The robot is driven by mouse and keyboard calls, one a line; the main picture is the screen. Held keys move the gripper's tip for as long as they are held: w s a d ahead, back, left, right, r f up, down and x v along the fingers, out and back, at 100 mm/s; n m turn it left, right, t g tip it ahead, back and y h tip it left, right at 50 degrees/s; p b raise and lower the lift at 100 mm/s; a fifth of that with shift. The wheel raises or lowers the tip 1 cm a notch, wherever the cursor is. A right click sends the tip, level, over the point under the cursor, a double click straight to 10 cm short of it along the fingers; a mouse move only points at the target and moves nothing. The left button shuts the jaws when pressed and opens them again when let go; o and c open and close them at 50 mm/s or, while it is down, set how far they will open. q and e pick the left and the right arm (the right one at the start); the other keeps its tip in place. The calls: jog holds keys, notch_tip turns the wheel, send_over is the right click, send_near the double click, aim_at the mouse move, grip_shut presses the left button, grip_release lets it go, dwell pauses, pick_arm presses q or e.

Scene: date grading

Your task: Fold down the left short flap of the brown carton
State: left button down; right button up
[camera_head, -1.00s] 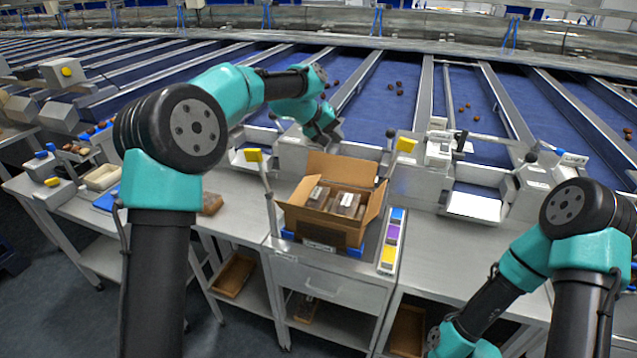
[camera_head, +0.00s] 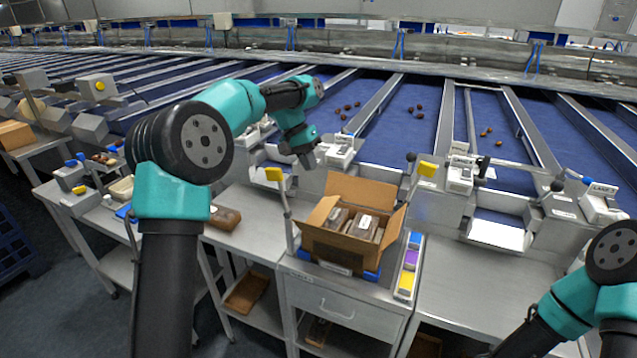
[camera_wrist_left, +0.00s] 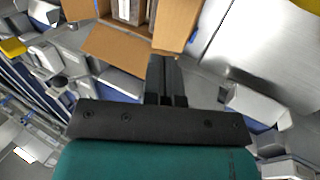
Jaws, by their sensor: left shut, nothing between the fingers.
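The brown carton (camera_head: 335,254) stands open on the steel bench, holding clear-topped packs. Its left short flap (camera_head: 319,213) sticks up and outward to the left. The back flap (camera_head: 362,190) stands up, and the right short flap (camera_head: 391,224) leans outward. My left gripper (camera_head: 306,161) is shut and empty, behind and left of the carton, above its flaps and apart from them. In the left wrist view, the shut fingers (camera_wrist_left: 165,75) point toward the carton, with brown flaps (camera_wrist_left: 118,45) beyond them; which flap is which is unclear there. My right gripper is out of view.
A tray of coloured blocks (camera_head: 409,265) lies to the carton's right. A brown block (camera_head: 222,218) lies on the bench left. Bench right of the tray is clear.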

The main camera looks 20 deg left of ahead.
aim_at(330, 210)
pick_arm(q)
jog(key=x, duration=1.3)
jog(key=shift+d+f, duration=0.1)
jog(key=shift+f, duration=0.1)
